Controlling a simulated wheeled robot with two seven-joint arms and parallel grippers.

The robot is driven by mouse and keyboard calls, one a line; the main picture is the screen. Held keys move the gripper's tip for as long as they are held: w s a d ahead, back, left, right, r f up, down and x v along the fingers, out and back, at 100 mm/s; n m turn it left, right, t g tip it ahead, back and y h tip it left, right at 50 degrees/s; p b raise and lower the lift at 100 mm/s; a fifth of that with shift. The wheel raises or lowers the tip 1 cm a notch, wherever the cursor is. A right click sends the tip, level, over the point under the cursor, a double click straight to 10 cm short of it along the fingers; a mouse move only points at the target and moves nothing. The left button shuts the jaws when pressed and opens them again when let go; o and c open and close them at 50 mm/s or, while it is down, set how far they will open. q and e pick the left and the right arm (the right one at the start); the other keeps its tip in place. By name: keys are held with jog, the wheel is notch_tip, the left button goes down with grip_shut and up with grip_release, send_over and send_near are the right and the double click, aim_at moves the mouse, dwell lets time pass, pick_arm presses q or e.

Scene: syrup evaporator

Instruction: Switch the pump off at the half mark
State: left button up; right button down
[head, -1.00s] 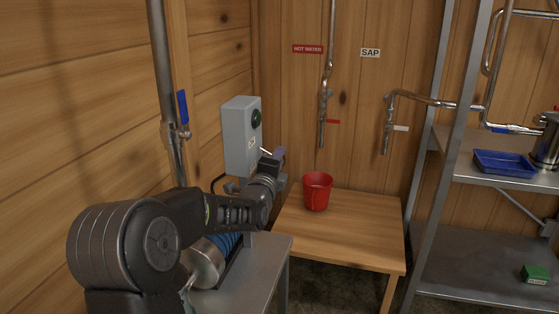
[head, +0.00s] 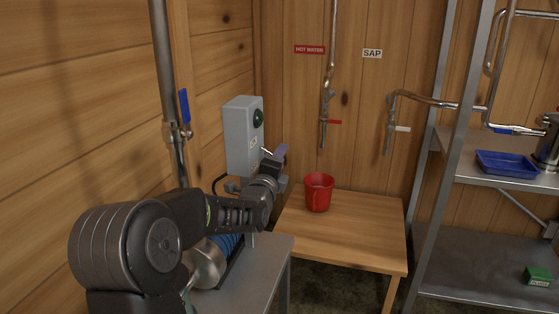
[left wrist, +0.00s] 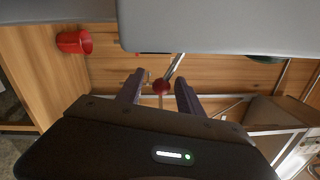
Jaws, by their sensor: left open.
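A grey switch box (head: 243,136) hangs near the left wall, with a dark green round lamp or button (head: 258,118) on its face. A thin metal lever (head: 266,152) sticks out below the lamp. My left gripper (head: 278,154) is just beside the lever. In the left wrist view the lever ends in a red knob (left wrist: 161,86), which appears between the open fingers of my left gripper (left wrist: 158,95). Contact cannot be told. A metal cylinder with a blue coil (head: 207,263), possibly the pump, is partly hidden behind my arm. My right gripper is out of view. No half mark is discernible.
A red bucket (head: 319,192) stands on a wooden table (head: 350,235) under the hot water pipe (head: 324,110) and near the sap pipe (head: 389,125). A metal shelf (head: 480,265) with a blue tray (head: 506,163) is at right. A blue-handled valve (head: 183,108) is on the left pipe.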

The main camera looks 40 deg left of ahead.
pick_arm(q)
jog(key=v, duration=0.7)
jog(key=shift+s+d+b, duration=0.15)
jog(key=shift+s+b, duration=0.15)
jog(key=shift+s, duration=0.05)
dwell(0.4)
